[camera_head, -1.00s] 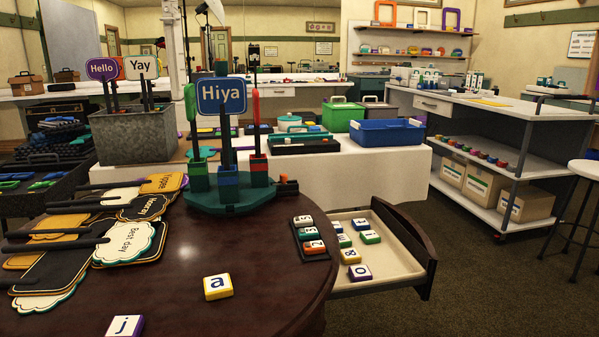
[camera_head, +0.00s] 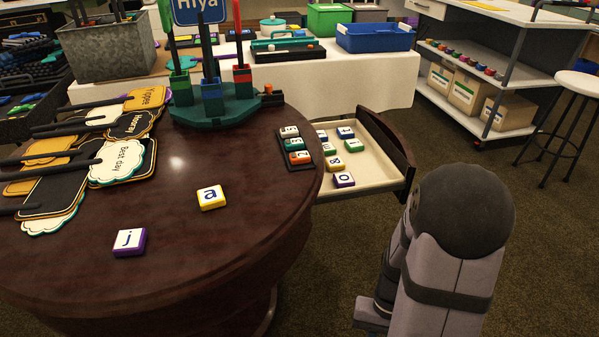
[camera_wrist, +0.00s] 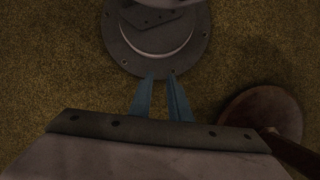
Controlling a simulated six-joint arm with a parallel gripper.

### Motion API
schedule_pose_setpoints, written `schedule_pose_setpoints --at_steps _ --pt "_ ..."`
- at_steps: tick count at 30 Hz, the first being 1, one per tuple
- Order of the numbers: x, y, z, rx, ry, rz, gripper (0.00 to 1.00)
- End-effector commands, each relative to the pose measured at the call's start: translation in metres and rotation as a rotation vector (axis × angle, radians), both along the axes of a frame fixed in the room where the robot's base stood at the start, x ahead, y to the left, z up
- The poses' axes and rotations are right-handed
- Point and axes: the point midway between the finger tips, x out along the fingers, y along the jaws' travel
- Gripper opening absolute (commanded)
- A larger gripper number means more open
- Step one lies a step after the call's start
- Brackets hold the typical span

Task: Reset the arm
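My gripper (camera_wrist: 161,75) shows in the wrist view as two blue-grey fingers with a gap between them, and carpet shows in the gap. It is open and empty, pointing down over the floor beside a round grey base plate (camera_wrist: 133,58) that looks like my own. In the head view, my grey arm (camera_head: 445,270) stands folded at the lower right, clear of the round table. The gripper itself is hidden or out of frame there.
The dark round table (camera_head: 180,260) holds tiles "a" (camera_head: 211,197) and "j" (camera_head: 129,241), a tile rack (camera_head: 296,150), signs (camera_head: 118,160) and a green stand (camera_head: 215,112). An open drawer (camera_head: 379,168) with several tiles juts toward my arm. A stool (camera_head: 580,84) stands right.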

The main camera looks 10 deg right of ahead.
Motion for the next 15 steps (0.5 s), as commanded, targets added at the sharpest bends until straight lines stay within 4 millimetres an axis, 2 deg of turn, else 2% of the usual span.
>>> schedule_pose_setpoints --at_steps 1,3,5,15 --pt "0.0 0.013 0.021 -0.011 -0.027 0.048 0.17" --pt "0.001 0.024 0.039 -0.027 -0.063 0.113 0.17" --pt "0.006 0.031 0.052 -0.041 -0.1 0.164 0.17" --pt "0.056 0.069 0.122 -0.097 -0.33 0.403 0.17"
